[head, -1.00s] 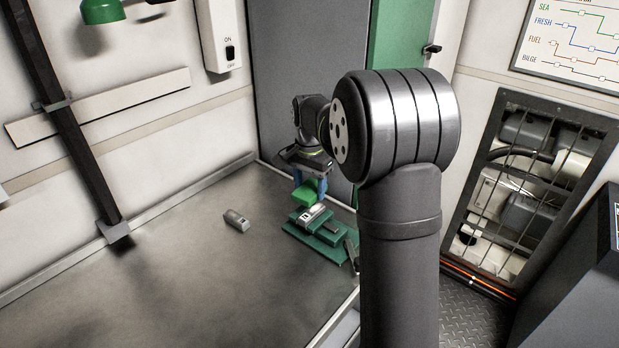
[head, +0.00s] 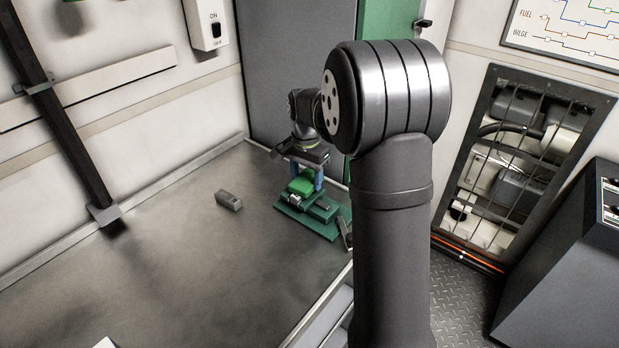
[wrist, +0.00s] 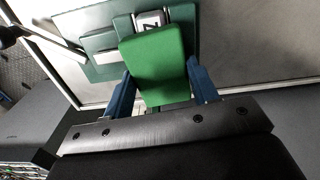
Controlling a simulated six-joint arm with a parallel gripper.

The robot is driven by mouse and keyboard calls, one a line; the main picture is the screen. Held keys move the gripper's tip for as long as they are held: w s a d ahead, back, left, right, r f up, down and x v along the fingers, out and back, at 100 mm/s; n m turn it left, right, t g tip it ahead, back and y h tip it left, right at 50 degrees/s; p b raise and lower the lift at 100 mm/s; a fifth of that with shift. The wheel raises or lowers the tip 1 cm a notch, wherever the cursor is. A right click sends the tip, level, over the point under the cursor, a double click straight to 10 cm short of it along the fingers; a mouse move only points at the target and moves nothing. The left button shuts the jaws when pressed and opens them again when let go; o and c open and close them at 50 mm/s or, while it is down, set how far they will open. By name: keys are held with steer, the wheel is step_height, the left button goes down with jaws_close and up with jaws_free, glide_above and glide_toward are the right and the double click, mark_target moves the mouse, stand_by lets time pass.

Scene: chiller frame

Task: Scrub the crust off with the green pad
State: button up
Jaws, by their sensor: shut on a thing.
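My gripper (wrist: 160,92) is shut on the green pad (wrist: 156,62), with a blue finger on each side of it. In the head view the green pad (head: 301,186) is over the dark green fixture (head: 318,224) at the back right of the bench. A small metal block (wrist: 150,19) marked with a letter shows just beyond the pad in the wrist view, seated in the fixture. The pad hides part of that block. I cannot tell whether the pad touches it, and no crust can be made out.
A loose grey block (head: 228,200) lies on the bench (head: 190,265) left of the fixture. A grey metal tool (head: 346,235) is at the fixture's right edge. The bench's left and front are mostly clear. A black post (head: 60,120) stands at the left.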

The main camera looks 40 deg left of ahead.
steer(key=shift+a, duration=0.85)
steer(key=shift+a+r, duration=0.15)
steer(key=shift+r, duration=3.95)
steer(key=w+d+f, duration=0.2)
steer(key=d+f, duration=0.2)
steer(key=d, duration=0.6)
steer(key=w+d+f+n, duration=0.1)
steer(key=d+f, duration=0.4)
steer(key=d, duration=0.6)
steer(key=w+d+f, duration=0.2)
steer(key=d+f, duration=0.2)
steer(key=d, duration=0.6)
steer(key=w+d+f+m, duration=0.1)
steer(key=w+d+f, duration=0.3)
steer(key=d+f, duration=0.3)
steer(key=w+d+f+m, duration=0.1)
steer(key=w+d+f, duration=0.2)
steer(key=d+f, duration=0.4)
steer(key=shift+w+d+f, duration=0.25)
steer(key=shift+w+d, duration=0.05)
steer(key=shift+w, duration=0.1)
